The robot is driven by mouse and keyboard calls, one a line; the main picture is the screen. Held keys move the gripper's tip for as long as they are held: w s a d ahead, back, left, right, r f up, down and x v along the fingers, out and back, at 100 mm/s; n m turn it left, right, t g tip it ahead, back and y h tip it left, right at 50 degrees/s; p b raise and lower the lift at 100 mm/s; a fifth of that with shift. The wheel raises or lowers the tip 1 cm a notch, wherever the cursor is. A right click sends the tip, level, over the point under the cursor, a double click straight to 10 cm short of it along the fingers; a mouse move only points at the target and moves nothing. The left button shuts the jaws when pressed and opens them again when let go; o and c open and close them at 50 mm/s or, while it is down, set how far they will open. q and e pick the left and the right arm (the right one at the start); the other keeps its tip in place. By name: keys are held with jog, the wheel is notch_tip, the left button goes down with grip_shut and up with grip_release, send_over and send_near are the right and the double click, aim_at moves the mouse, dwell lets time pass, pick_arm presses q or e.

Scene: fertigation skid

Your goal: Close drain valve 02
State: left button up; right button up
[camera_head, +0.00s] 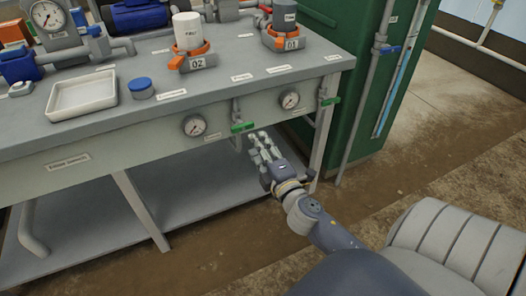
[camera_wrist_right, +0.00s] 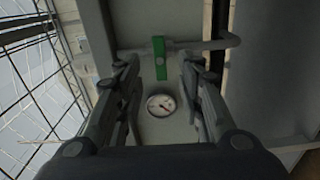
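Two green valve handles sit on thin pipes at the front of the grey bench. The left green handle (camera_head: 242,127) lies crosswise to its pipe; the right green handle (camera_head: 331,101) is near the bench corner. I cannot read which is labelled 02. My right gripper (camera_head: 259,141) is open and empty, just below and right of the left handle. In the right wrist view, a green handle (camera_wrist_right: 159,58) shows between the spread fingers (camera_wrist_right: 160,72), crosswise to its grey pipe (camera_wrist_right: 205,45). Contact cannot be told. My left gripper is out of view.
Gauges (camera_head: 194,126) and (camera_head: 289,99) sit on the front panel; a gauge (camera_wrist_right: 160,105) shows in the wrist view. A bench leg (camera_head: 325,127) stands right of my gripper. A green cabinet (camera_head: 345,60) stands behind. A white tray (camera_head: 82,95) is on top.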

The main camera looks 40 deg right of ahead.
jog(key=shift+v, duration=1)
